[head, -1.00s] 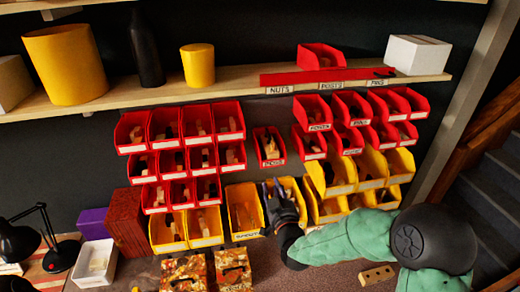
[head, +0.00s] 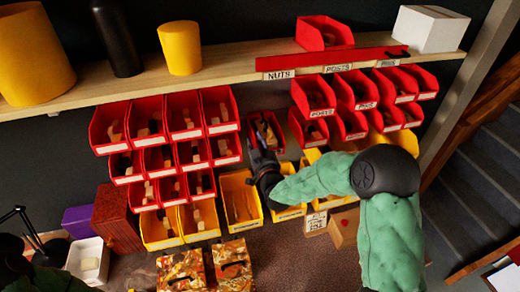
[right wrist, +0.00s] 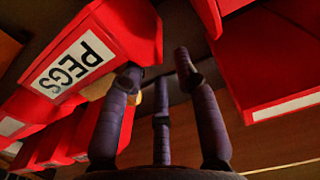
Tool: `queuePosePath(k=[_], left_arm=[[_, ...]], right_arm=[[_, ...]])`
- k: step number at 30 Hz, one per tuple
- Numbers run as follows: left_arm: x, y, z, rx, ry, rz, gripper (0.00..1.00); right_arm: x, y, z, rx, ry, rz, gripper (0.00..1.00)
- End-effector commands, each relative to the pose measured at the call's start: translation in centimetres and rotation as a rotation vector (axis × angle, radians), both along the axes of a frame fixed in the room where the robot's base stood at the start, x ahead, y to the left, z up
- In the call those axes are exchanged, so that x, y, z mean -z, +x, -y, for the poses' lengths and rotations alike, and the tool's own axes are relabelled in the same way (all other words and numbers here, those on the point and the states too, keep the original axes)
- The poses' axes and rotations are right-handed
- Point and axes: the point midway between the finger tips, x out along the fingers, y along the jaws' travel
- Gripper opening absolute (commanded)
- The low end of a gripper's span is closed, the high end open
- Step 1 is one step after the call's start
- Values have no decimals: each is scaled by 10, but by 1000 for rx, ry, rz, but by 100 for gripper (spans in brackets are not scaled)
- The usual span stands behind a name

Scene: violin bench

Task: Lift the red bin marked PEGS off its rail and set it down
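The red PEGS bin (head: 279,146) hangs alone between the two groups of bins in the head view, with small pieces inside. My right gripper (head: 260,146) is in front of it and covers part of its front. My left gripper is not in view.
Red bins (head: 122,128) crowd the left and more red bins (head: 312,98) the right; a yellow bin (head: 240,198) hangs below. The wooden shelf (head: 225,60) runs above. Patterned boxes (head: 182,270) stand on the bench (head: 275,255), which has bare room to their right.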

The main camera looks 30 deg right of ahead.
Motion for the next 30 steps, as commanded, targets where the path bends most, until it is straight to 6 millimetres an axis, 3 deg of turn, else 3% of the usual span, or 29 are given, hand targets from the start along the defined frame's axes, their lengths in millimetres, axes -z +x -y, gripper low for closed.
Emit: queuePosePath(k=[9,21,24,25,30], left_arm=[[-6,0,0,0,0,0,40],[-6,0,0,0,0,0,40],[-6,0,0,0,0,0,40],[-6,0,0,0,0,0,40],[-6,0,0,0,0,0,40]], right_arm=[[0,33,8,0,0,0,31],[0,38,9,0,0,0,31],[0,38,9,0,0,0,3],[0,38,9,0,0,0,0],[0,38,9,0,1,0,3]])
